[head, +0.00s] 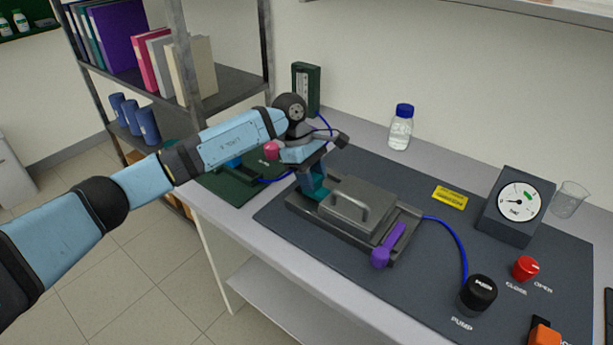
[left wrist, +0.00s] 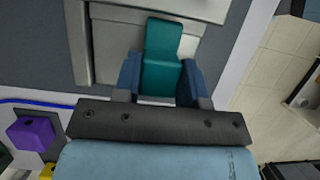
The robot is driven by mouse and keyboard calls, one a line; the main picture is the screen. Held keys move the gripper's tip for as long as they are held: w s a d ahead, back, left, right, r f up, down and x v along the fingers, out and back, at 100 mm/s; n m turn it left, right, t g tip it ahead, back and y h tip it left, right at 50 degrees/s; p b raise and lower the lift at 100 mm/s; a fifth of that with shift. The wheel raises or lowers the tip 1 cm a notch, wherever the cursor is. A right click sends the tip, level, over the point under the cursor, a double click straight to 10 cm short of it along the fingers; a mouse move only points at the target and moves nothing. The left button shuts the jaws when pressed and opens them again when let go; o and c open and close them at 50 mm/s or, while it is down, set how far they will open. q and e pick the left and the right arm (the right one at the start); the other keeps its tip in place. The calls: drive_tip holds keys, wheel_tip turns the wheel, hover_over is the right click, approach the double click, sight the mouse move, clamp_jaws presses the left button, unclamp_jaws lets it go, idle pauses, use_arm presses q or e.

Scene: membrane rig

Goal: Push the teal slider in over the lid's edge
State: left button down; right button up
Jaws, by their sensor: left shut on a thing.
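The teal slider (head: 313,187) stands at the left end of the metal rig, beside the lid (head: 357,205) with its handle. In the left wrist view the teal slider (left wrist: 162,45) shows between my two blue fingers, its far end at the pale lid's edge (left wrist: 190,8). My left gripper (head: 312,170) is shut on it from above; it also shows in the left wrist view (left wrist: 160,78). The gripper hides part of the slider in the head view. A purple slider (head: 388,246) lies at the rig's right end. My right gripper is out of view.
A gauge (head: 517,208), black pump knob (head: 478,293) and red knob (head: 525,268) stand right of the rig. A blue tube (head: 455,240) runs from the rig. A capped bottle (head: 401,127) stands behind. A shelf unit (head: 222,95) is at the left.

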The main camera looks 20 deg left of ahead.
use_arm(q)
drive_tip(key=shift+s+d, duration=0.1)
drive_tip(key=shift+d, duration=0.05)
drive_tip(key=c, duration=1.1)
unclamp_jaws()
drive_tip(key=o, duration=0.4)
drive_tip(key=shift+d, duration=0.15)
drive_tip(key=shift+a+r, duration=0.25)
drive_tip(key=shift+r, duration=0.15)
drive_tip(key=b+v, duration=0.1)
drive_tip(key=v, duration=1.2)
